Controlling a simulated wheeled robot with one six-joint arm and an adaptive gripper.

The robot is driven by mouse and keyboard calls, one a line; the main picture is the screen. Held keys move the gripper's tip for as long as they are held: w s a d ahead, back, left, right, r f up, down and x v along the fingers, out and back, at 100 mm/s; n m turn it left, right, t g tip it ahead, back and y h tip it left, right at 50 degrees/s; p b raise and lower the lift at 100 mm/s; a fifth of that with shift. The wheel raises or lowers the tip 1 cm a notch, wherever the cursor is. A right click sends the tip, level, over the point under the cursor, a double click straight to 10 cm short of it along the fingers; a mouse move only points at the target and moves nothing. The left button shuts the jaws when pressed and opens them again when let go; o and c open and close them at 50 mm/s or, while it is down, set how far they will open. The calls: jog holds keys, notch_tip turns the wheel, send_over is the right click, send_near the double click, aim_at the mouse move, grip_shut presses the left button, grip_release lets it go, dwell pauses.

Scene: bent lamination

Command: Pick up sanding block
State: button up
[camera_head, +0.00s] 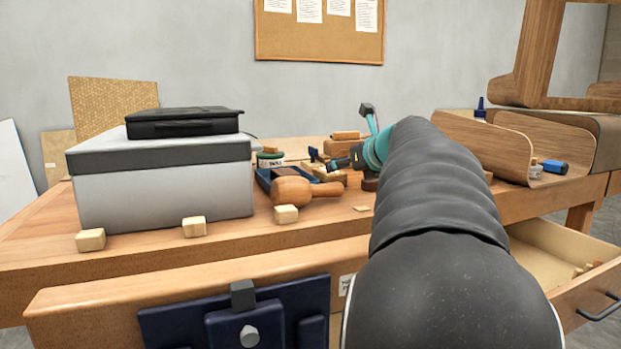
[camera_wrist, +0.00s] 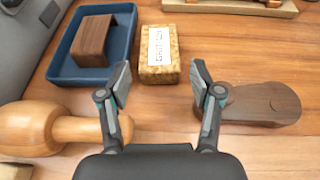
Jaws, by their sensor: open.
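The sanding block is a speckled cork-coloured block (camera_wrist: 172,67) with a white grit label, lying on the wooden bench in the wrist view. In the head view it appears as a small tan block (camera_head: 329,175) just right of the mallet. My gripper (camera_wrist: 161,82) is open and empty. Its two fingers are spread on either side of the block's near end, apart from it in the picture. How high the fingertips are above the bench is hard to tell. In the head view my arm hides much of the gripper (camera_head: 357,157).
A wooden mallet (camera_wrist: 40,127) lies to the left, and a blue tray (camera_wrist: 125,40) holding a brown block (camera_wrist: 97,36) is beside the sanding block. A dark wooden piece (camera_wrist: 262,104) lies right. A grey box (camera_head: 160,185) stands left; an open drawer (camera_head: 545,262) is at front right.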

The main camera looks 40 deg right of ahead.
jog(key=x, duration=0.9)
jog(key=shift+r, duration=0.1)
jog(key=shift+c, duration=0.2)
jog(key=c, duration=0.8)
